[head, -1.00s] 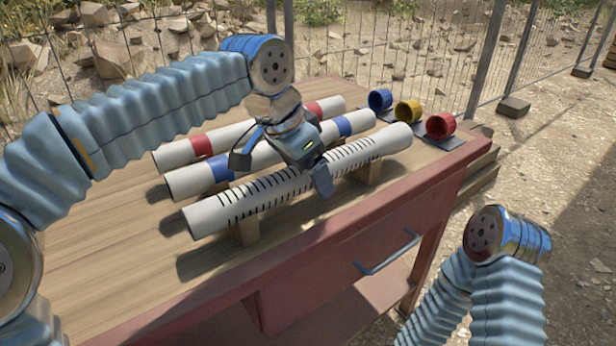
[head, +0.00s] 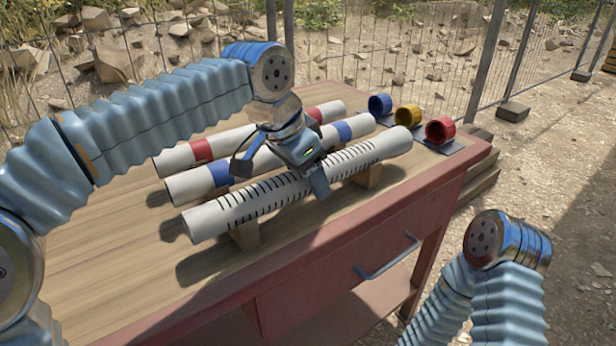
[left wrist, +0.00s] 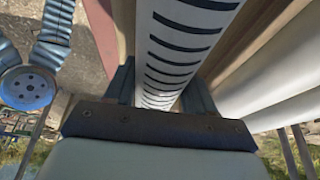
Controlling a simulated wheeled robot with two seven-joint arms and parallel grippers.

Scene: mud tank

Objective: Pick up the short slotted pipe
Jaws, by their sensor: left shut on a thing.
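The white slotted pipe (head: 240,207), marked with rows of dark slots, lies on wooden blocks at the front of the table. It also runs up the middle of the left wrist view (left wrist: 178,45). My left gripper (head: 285,174) is above the pipe's middle, shut on it, with one finger on the near side and one on the far side. In the left wrist view the left gripper's (left wrist: 160,92) fingers flank the pipe. The pipe still appears to rest on its blocks. My right gripper is not in view; only part of my right arm shows.
Behind it lie a blue-banded pipe (head: 190,184) and a red-banded pipe (head: 175,159), close to the far finger. A blue ring (head: 380,104), a yellow ring (head: 408,115) and a red ring (head: 440,130) stand at the right end. The table's (head: 110,285) front left is clear.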

